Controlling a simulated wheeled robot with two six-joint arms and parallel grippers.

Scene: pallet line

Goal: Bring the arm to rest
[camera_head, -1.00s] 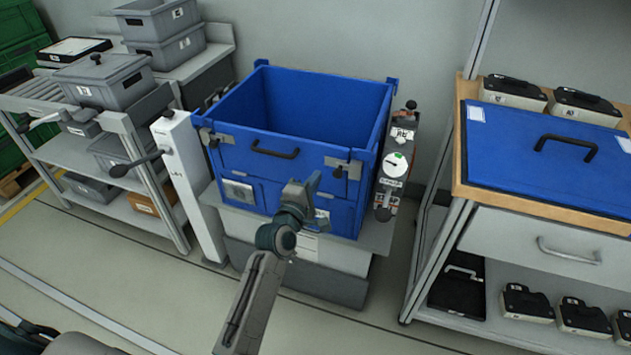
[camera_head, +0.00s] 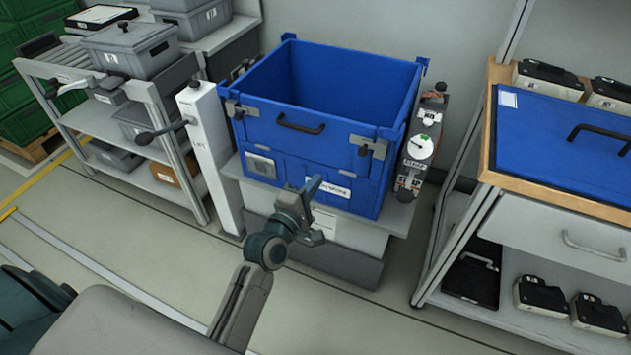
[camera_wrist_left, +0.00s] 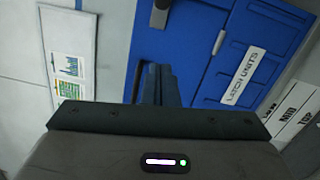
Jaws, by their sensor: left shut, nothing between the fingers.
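My left gripper (camera_head: 313,186) stands in front of the blue crate (camera_head: 275,137), below its front handle in the head view. Its fingers are together with nothing between them. In the left wrist view the shut fingers (camera_wrist_left: 158,84) point toward the blue crate's front (camera_wrist_left: 185,45), which bears a white label reading "LATCH UNITS" (camera_wrist_left: 243,77). I cannot tell from these views whether the gripper touches the crate. My right gripper does not show.
The blue crate rests on a grey stand (camera_head: 345,240) beside a white post (camera_head: 207,150). A shelf with grey bins (camera_head: 130,50) is at the left. A rack with a blue lid (camera_head: 560,145) and black-and-white units is at the right. Floor in front is open.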

